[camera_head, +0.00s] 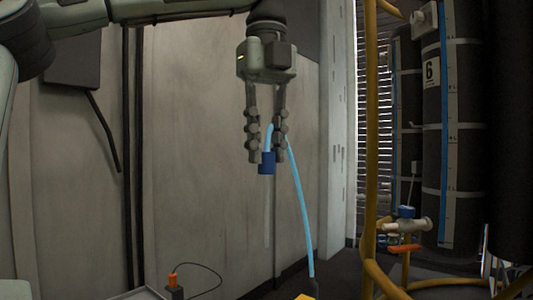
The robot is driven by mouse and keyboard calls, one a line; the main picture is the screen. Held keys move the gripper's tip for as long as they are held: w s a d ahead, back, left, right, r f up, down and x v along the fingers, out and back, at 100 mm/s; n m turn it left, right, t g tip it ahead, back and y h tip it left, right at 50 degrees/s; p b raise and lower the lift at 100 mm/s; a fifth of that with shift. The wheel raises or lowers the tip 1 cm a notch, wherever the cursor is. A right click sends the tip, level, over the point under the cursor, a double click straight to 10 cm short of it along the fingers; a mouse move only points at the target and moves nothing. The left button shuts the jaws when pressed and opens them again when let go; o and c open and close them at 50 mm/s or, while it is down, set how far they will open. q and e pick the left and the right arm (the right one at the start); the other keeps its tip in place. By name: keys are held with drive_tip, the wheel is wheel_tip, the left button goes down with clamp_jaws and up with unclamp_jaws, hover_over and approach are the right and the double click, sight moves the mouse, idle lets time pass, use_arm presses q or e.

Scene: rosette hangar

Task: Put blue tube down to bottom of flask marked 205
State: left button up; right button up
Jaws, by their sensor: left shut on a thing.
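My left gripper (266,145) hangs fingers-down near the middle of the view, in front of a grey wall. It is shut on the blue tube (303,215) near the tube's upper end. The tube is thin and light blue. It bends over between the fingers, and a darker blue cylindrical piece (266,164) shows at the fingertips. The long part slants down to the right, to a dark fitting by a yellow thing (305,297) cut off by the bottom edge. No flask marked 205 can be made out. My right gripper is not in view.
Yellow pipes (371,150) stand right of the gripper. Behind them are tall dark cylinders, one labelled 6 (431,71), and a valve with a blue top (406,212). An orange connector (175,288) with a black cable is low at left. The space around the gripper is clear.

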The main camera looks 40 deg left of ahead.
use_arm(q)
drive_tip(key=shift+r, duration=2.15)
drive_tip(key=w+d+f+m+b, duration=0.1)
drive_tip(key=d+f+m+b, duration=0.2)
drive_tip(key=f, duration=0.8)
drive_tip(key=w+d+f+m+b, duration=0.2)
drive_tip(key=d+f+m, duration=0.1)
drive_tip(key=f, duration=0.9)
drive_tip(key=w+d+f+m+b, duration=0.2)
drive_tip(key=f+m+b, duration=0.1)
drive_tip(key=f, duration=0.8)
drive_tip(key=shift+d+f+b, duration=0.3)
drive_tip(key=shift+d+b, duration=0.05)
drive_tip(key=shift+d, duration=0.05)
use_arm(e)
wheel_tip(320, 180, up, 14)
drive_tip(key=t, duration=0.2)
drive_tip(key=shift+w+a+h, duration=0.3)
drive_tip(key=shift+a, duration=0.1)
